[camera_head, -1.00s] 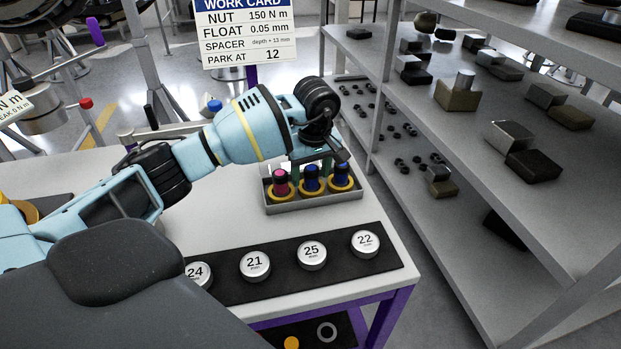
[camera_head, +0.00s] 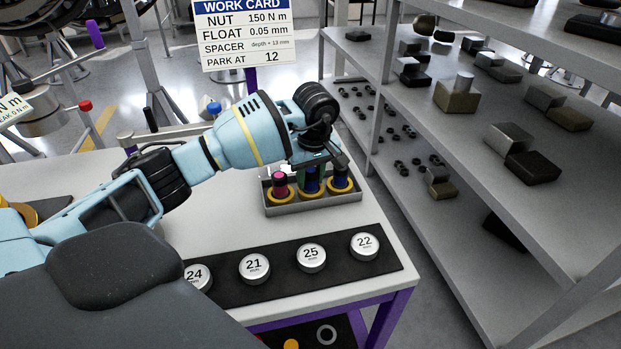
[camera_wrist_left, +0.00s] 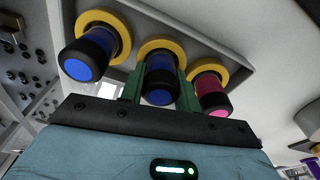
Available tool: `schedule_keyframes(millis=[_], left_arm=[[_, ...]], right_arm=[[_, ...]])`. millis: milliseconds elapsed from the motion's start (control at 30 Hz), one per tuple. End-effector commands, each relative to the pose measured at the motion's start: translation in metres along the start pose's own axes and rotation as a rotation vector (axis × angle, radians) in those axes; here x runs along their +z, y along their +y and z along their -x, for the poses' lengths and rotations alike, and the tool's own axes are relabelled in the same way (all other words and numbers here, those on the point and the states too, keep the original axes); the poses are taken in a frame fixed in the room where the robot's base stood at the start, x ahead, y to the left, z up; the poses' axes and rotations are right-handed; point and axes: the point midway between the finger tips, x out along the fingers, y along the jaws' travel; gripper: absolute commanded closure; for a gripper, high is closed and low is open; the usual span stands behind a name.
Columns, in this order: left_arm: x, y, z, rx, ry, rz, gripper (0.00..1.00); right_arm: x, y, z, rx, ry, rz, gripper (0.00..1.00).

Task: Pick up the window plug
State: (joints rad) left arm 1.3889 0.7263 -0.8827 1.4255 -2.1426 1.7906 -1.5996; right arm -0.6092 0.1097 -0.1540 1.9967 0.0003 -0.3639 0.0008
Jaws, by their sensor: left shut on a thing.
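Three plugs with yellow collars stand in a grey tray (camera_head: 315,207) near the table's right end. In the head view they are a pink-topped plug (camera_head: 280,184), a blue middle plug (camera_head: 310,183) and a blue right plug (camera_head: 340,180). My left gripper (camera_head: 310,180) is over the tray from above, its green fingers on both sides of the middle plug. In the left wrist view the fingers (camera_wrist_left: 160,88) are shut on the middle blue plug (camera_wrist_left: 159,75), between the other blue plug (camera_wrist_left: 90,52) and the pink plug (camera_wrist_left: 211,92). The middle plug's collar still sits in the tray. Which is the window plug I cannot tell.
A black mat (camera_head: 290,280) with several numbered silver discs lies along the table's front. A work card (camera_head: 245,35) stands behind the table. A grey shelf rack (camera_head: 460,140) with metal blocks is at the right.

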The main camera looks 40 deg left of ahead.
Motion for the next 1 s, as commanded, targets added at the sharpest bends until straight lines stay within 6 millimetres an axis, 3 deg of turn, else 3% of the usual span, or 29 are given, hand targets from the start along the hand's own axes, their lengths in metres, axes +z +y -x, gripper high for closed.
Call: schedule_keyframes(millis=[167,367,667,1000], left_arm=[[-0.002,0.000,0.010,0.001,0.002,0.000,0.93],[-0.004,-0.001,0.036,0.001,0.001,-0.001,0.93],[0.031,-0.034,0.043,0.000,0.001,-0.003,0.93],[0.078,-0.079,0.054,-0.002,0.000,-0.003,0.93]], right_arm=[[0.000,0.000,-0.002,0.000,0.001,0.000,0.64],[0.000,0.001,-0.006,0.000,0.004,0.000,0.64],[-0.005,0.001,-0.006,0.001,0.011,0.001,0.64],[0.004,0.000,-0.005,-0.001,-0.005,-0.001,0.64]])
